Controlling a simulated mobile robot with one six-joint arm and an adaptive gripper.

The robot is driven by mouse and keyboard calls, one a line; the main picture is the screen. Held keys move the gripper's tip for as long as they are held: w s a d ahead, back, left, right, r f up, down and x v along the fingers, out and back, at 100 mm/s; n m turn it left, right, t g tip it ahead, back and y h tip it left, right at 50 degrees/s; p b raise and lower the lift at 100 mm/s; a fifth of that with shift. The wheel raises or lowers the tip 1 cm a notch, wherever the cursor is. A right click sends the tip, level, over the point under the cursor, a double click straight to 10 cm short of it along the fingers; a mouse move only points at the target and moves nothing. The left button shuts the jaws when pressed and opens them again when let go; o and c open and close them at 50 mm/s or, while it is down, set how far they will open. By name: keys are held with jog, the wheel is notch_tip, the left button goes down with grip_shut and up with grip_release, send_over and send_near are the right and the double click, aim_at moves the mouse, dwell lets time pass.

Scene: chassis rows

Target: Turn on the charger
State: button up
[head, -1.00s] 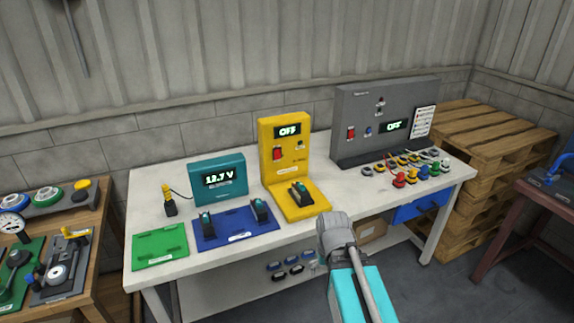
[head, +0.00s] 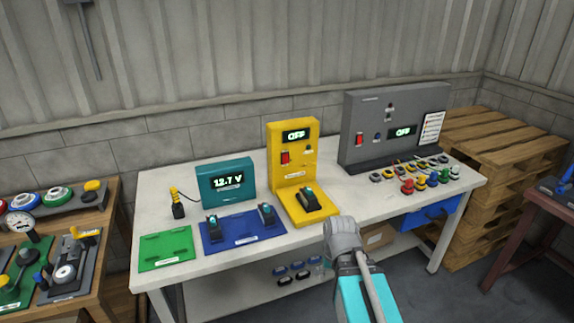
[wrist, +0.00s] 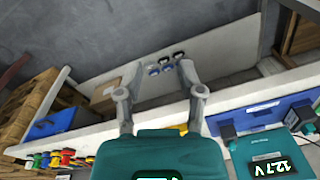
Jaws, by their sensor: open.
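The yellow charger (head: 292,172) stands upright on the white workbench in the head view. A dark battery with a teal top (head: 309,200) sits on the charger's base. My gripper (head: 342,235) is in front of the bench edge, right of and nearer than the charger, apart from it. In the wrist view my gripper (wrist: 160,68) has its fingers spread with nothing between them. Only a sliver of yellow (wrist: 178,127) shows there behind my gripper.
A teal meter (head: 226,182) reading 12.7 V and a blue mat (head: 240,236) with two batteries lie left of the charger. A green mat (head: 165,249) is at far left. A grey panel (head: 372,115) reading OFF stands right, with several coloured connectors in front.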

jog(key=w+a+m+t+y, duration=0.1)
jog(key=w, duration=0.2)
jog(key=w+a+m+t+b, duration=0.1)
jog(key=w+m, duration=0.1)
jog(key=w, duration=0.1)
jog(key=w+a+m+y+b, duration=0.1)
jog(key=w+a, duration=0.1)
jog(key=w, duration=0.1)
jog(key=shift+f+m+t+y, duration=0.3)
jog(key=shift+f+t, duration=0.1)
grip_shut()
jog(key=w+r+m+t+b, duration=0.2)
jog(key=w+m+t, duration=0.2)
jog(key=w+m, duration=0.5)
jog(key=w+r+m+t+y+b, duration=0.1)
jog(key=w+r+m+t+b, duration=0.1)
jog(key=w+m, duration=0.7)
jog(key=w+r+m+t+y+b, duration=0.1)
jog(key=w+r+m+t, duration=0.3)
jog(key=w+m, duration=0.5)
jog(key=shift+w+a+r+t+b, duration=0.25)
jog(key=shift+w+t+b, duration=0.5)
jog(key=shift+w+t, duration=0.45)
jog(key=shift+s, duration=0.15)
